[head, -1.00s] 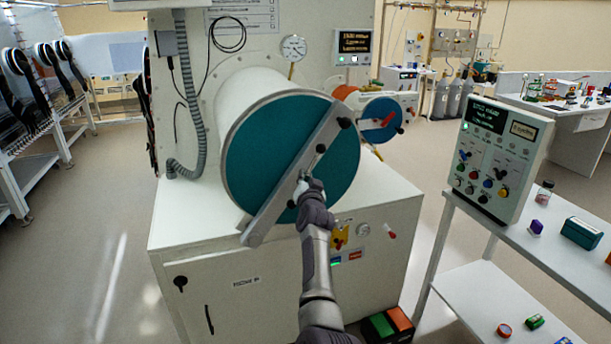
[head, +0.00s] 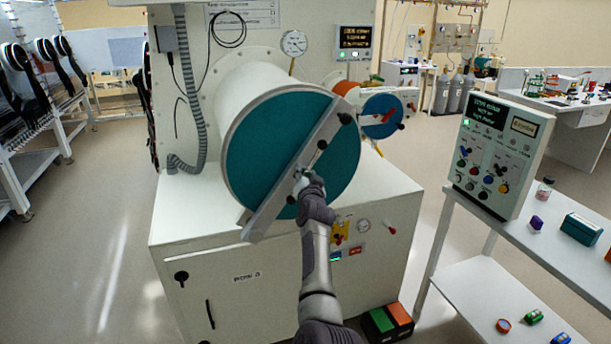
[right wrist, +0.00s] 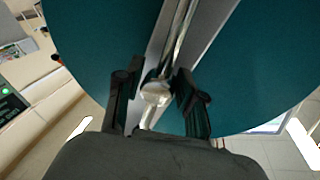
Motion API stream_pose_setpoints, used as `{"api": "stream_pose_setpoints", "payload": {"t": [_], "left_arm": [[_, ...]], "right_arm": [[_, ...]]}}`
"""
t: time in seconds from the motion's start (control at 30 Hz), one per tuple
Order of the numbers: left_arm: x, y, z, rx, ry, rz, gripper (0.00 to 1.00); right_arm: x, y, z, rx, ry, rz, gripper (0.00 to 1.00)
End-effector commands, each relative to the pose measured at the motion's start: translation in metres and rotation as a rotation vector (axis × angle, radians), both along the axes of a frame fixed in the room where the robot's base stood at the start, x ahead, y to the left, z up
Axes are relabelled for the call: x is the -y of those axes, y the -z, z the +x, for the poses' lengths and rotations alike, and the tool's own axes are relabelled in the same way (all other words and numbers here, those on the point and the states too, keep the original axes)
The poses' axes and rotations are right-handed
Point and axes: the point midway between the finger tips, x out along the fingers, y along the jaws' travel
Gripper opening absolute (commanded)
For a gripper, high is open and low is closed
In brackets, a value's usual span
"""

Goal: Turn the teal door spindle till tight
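The large round teal door (head: 255,145) closes the end of a white cylinder. A grey crossbar (head: 270,205) runs diagonally over it. The teal door spindle (head: 321,146), with a slim metal handle bar, sits at the middle of the crossbar. My right gripper (head: 306,181) is at the spindle. The handle bar (right wrist: 180,30) lies roughly along the crossbar. My left gripper is not in view.
A control panel (head: 497,160) stands on a white shelf table at right. A green and orange pedal box (head: 388,322) is on the floor. Open floor lies left.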

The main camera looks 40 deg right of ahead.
Motion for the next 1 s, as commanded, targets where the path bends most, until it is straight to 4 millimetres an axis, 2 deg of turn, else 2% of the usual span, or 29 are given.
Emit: {"api": "stream_pose_setpoints", "payload": {"t": [0.23, 0.63, 1.0], "left_arm": [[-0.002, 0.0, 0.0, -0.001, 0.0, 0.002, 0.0], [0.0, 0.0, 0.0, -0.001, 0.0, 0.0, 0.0], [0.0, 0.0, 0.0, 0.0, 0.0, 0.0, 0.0]], "right_arm": [[-0.005, 0.0, -0.01, 0.001, 0.001, -0.003, 0.38], [-0.033, 0.001, -0.059, -0.001, -0.001, 0.0, 0.38], [-0.037, 0.0, -0.065, 0.0, 0.0, 0.0, 0.38]]}}
